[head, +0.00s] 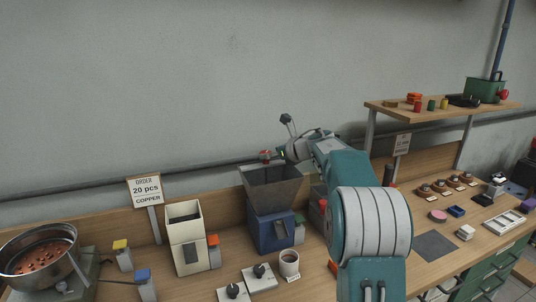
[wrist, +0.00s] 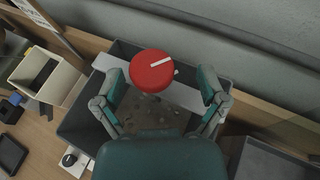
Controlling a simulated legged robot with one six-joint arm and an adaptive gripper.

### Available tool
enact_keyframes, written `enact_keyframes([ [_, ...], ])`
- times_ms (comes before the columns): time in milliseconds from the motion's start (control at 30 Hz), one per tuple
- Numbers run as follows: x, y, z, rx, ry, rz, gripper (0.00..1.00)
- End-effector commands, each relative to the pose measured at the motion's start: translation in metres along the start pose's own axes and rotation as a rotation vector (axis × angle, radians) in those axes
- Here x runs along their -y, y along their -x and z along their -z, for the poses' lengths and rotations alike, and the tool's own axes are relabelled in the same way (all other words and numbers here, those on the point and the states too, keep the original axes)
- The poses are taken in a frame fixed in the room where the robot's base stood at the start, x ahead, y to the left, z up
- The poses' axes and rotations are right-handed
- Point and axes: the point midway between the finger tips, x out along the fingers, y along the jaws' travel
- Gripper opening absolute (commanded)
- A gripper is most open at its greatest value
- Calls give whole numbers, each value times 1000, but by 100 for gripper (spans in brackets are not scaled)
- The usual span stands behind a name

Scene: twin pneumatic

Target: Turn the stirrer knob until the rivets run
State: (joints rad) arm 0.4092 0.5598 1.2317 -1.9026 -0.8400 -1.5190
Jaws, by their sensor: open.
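The red round stirrer knob (wrist: 151,68) has a white line on its top, pointing to the upper right in the wrist view. It stands above the grey hopper (wrist: 82,128), and shows small in the head view (head: 266,154). My gripper (wrist: 160,78) is open, with one finger on each side of the knob and a visible gap to both. In the head view, my gripper (head: 279,154) is at the knob over the hopper (head: 272,185) on its blue base (head: 268,234). Small dark pieces show on the hopper's floor. The hopper's outlet is hard to make out.
A cream bin (head: 188,256) stands left of the hopper, beside an order sign (head: 146,191) reading 20 pcs copper. A steel bowl (head: 68,240) of copper pieces is far left. The wall is close behind.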

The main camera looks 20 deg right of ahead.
Motion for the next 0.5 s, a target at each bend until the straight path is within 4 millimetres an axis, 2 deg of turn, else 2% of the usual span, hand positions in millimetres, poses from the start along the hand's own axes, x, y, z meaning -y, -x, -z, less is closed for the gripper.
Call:
enact_keyframes([
  [133,-2,-13,-1,0,1,-1,92],
  [400,0,-14,0,1,-1,0,92],
  [433,0,-14,0,1,-1,0,87],
  [467,0,-14,0,1,-1,0,74],
  [500,0,-14,0,1,-1,0,56],
])
